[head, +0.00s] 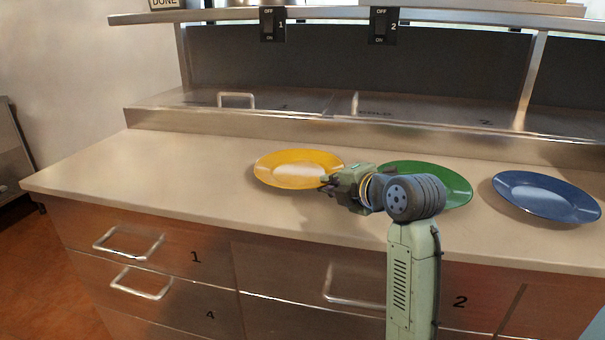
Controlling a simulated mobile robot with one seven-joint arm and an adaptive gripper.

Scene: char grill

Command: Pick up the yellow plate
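The yellow plate (283,171) lies flat on the beige counter, left of the other plates. My gripper (326,183) is at the plate's right front edge in the head view, with its fingertips overlapping the rim. I cannot tell whether the fingers touch the rim or are only in front of it. The fingers are small and dark here, and the gap between them is not clear. My arm comes up from the front of the counter and hides part of the green plate.
A green plate (447,184) and a blue plate (545,196) lie to the right on the counter (150,175). A raised metal ledge (300,127) runs behind them. Drawers with handles (128,243) are below. The counter left of the yellow plate is clear.

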